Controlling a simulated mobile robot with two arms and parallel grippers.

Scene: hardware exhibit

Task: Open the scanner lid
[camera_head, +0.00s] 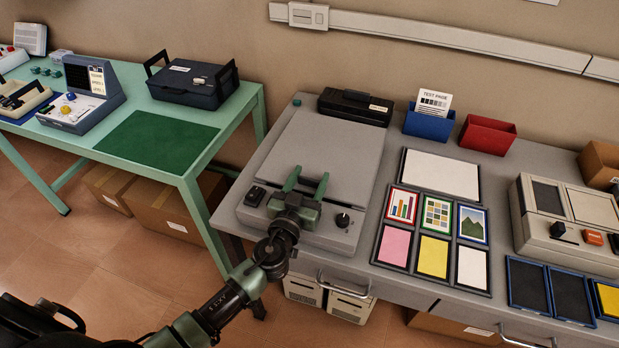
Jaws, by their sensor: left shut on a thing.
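The grey flatbed scanner (345,236) sits on the left part of the grey desk. Its lid (330,140) lies flat and looks closed, with its hinge side toward the wall. My left gripper (307,183) reaches in from below and is at the lid's front edge. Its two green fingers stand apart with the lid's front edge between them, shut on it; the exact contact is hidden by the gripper. My right gripper is not in view.
A black device (355,106) stands just behind the scanner. A black knob (342,220) is on its front panel, right of my gripper. Framed cards (432,232) lie to the right. A green table (240,101) stands at the left, with a gap between.

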